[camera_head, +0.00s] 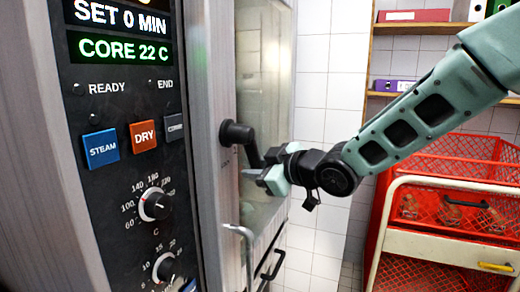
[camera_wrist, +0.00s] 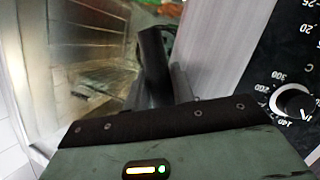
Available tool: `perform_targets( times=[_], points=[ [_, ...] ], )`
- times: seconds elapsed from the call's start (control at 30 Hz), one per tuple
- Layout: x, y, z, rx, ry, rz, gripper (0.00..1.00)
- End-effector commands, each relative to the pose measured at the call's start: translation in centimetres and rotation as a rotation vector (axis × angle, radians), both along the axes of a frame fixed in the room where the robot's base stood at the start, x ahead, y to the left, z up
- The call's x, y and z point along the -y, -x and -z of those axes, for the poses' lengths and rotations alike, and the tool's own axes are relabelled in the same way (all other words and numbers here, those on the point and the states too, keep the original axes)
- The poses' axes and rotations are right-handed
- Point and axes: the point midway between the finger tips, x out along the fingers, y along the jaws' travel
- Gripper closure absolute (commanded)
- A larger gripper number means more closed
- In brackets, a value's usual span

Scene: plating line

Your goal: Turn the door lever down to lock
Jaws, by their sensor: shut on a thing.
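The black door lever (camera_head: 238,136) is mounted on the edge of the oven door (camera_head: 262,75). From its round hub its arm slants down and to the right, between level and straight down. My gripper (camera_head: 264,172) is at the free end of the lever arm and shut on it. The fingers partly cover the lever's end.
The control panel (camera_head: 125,130) with buttons and knobs is left of the door. A red mesh cart (camera_head: 400,215) with a cream drawer stands at right, near my arm. Shelves with binders (camera_head: 412,15) hang behind. White tiled wall fills the back.

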Motion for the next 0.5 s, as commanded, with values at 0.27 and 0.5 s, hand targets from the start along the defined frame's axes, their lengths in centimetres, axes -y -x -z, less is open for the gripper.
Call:
perform_targets(
  times=[0.27, 0.5],
  points=[
    [-0.6, 2.0, 0.2, -0.227, -0.079, 0.002, 1.0],
    [-1.1, 3.3, 0.6, -0.365, -0.13, 0.001, 1.0]
  ],
)
